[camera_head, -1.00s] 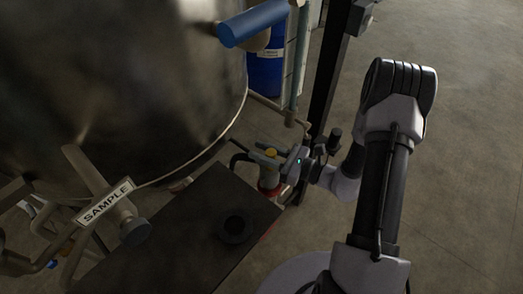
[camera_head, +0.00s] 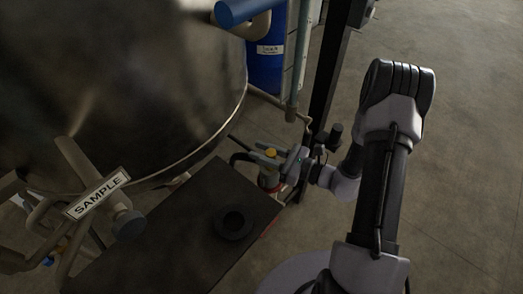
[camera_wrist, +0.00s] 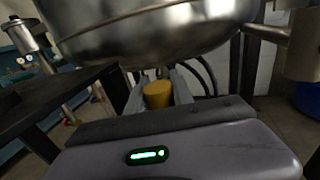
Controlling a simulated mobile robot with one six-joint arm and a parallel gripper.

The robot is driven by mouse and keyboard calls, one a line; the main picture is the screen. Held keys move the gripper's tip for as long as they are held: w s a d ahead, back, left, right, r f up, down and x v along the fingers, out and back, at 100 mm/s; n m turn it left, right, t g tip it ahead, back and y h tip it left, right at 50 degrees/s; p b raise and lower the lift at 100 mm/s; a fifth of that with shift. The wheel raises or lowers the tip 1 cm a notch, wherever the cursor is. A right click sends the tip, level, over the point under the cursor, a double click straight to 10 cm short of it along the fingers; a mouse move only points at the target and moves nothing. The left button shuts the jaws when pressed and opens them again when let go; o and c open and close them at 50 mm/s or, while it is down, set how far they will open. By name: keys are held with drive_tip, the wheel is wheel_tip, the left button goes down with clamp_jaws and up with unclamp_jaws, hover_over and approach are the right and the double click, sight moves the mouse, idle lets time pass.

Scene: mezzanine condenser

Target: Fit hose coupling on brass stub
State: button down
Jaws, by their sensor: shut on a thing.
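The hose coupling (camera_head: 268,177) is a pale upright piece with a yellow top and a red lower ring, beside the dark table's far right corner. A black hose runs left from its upper part. My gripper (camera_head: 279,161) is shut on it from the right. In the wrist view, the coupling's yellow top (camera_wrist: 158,95) shows between the two grey fingers of my gripper (camera_wrist: 159,90), below the steel vessel. I cannot make out the brass stub as a separate thing; the coupling's underside is hidden.
The large steel vessel (camera_head: 120,80) fills the left. A dark table (camera_head: 165,250) with a black round ring (camera_head: 234,223) stands below it. A SAMPLE valve (camera_head: 97,194) is at left. A blue drum (camera_head: 265,65) and dark post (camera_head: 327,75) stand behind. Floor at right is clear.

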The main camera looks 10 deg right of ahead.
drive_tip(key=c, duration=1)
unclamp_jaws()
drive_tip(key=shift+c, duration=0.2)
drive_tip(key=p+v, duration=0.5)
drive_tip(key=v, duration=1.2)
drive_tip(key=shift+d, duration=0.2)
drive_tip(key=shift+s+r, duration=0.1)
